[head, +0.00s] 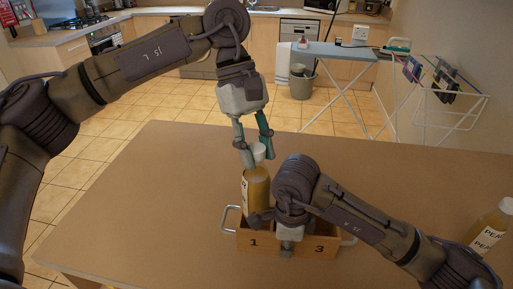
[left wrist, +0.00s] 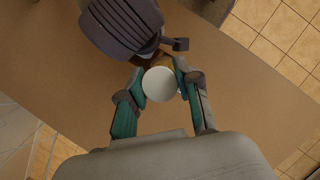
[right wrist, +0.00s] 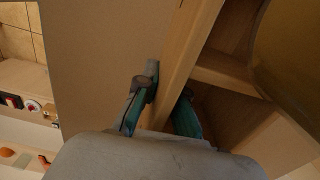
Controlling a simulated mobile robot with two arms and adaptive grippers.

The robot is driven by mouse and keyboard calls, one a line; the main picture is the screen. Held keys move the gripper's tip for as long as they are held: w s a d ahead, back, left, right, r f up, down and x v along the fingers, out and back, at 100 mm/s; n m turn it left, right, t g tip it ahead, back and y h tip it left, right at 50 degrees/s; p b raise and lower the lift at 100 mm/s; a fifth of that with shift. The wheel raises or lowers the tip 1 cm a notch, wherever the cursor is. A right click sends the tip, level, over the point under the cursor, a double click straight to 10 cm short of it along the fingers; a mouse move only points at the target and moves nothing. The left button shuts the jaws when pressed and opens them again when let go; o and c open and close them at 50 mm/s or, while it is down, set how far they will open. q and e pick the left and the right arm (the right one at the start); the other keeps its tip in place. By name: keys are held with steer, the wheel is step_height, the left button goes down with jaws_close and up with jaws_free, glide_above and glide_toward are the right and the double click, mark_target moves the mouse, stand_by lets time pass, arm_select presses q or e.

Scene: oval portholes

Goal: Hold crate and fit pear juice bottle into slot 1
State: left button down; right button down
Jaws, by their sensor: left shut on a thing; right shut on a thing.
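The pear juice bottle (head: 257,192), amber with a white cap, is upright at the crate's slot 1 end. My left gripper (head: 254,150) is shut on its top; the white cap (left wrist: 160,84) shows between the fingers in the left wrist view. The wooden crate (head: 320,249) has metal handles and the numbers 1 and 3 on its front. My right gripper (head: 287,246) is shut on the crate's front wall (right wrist: 180,75), covering the middle number. The bottle's base is hidden, so I cannot tell how deep it sits. Amber bottle (right wrist: 290,45) fills the right wrist view's upper right.
Another amber bottle with a "PEA" label (head: 489,238) stands at the table's right edge. The brown table (head: 150,210) is otherwise clear on the left. An ironing board (head: 325,52) and a drying rack (head: 440,90) stand beyond the table.

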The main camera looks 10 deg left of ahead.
mark_target(256, 178)
arm_select(q)
steer(key=shift+f, duration=0.35)
stand_by(0.3)
steer(key=shift+f, duration=0.3)
steer(key=shift+f, duration=0.5)
steer(key=shift+f, duration=0.35)
steer(key=shift+f, duration=0.45)
stand_by(0.4)
steer(key=shift+f, duration=0.7)
steer(key=shift+f, duration=0.45)
steer(key=shift+f, duration=0.4)
steer(key=shift+f, duration=0.4)
stand_by(0.3)
